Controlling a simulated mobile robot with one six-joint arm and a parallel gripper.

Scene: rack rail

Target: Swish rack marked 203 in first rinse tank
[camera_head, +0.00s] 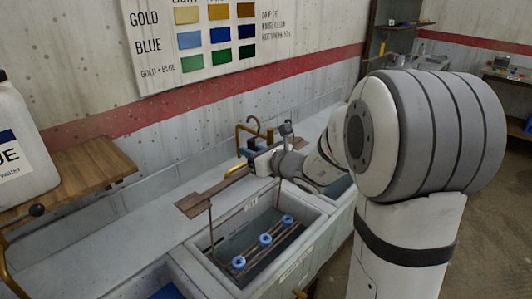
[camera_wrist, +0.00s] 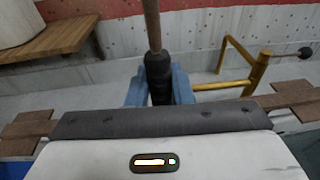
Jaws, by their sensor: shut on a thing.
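The rack (camera_head: 207,203) has a brown top bar, thin uprights and lower rails carrying three blue round pieces (camera_head: 265,240). Its lower part is down inside a grey tank (camera_head: 317,240), and the top bar is above the rim. I cannot read a number on the rack. My gripper (camera_head: 265,162) is at the bar's right part, partly hidden by my arm. In the wrist view its blue fingers (camera_wrist: 160,88) are shut on the rack's dark upright grip (camera_wrist: 157,72). The tank's front label is too small to read.
Another tank with blue inside (camera_head: 166,292) is at lower left, and part of one more (camera_head: 343,184) shows behind my arm. A brass tap (camera_head: 246,132) stands behind the tanks. A white jug (camera_head: 20,150) and wooden shelf (camera_head: 90,165) are at left.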

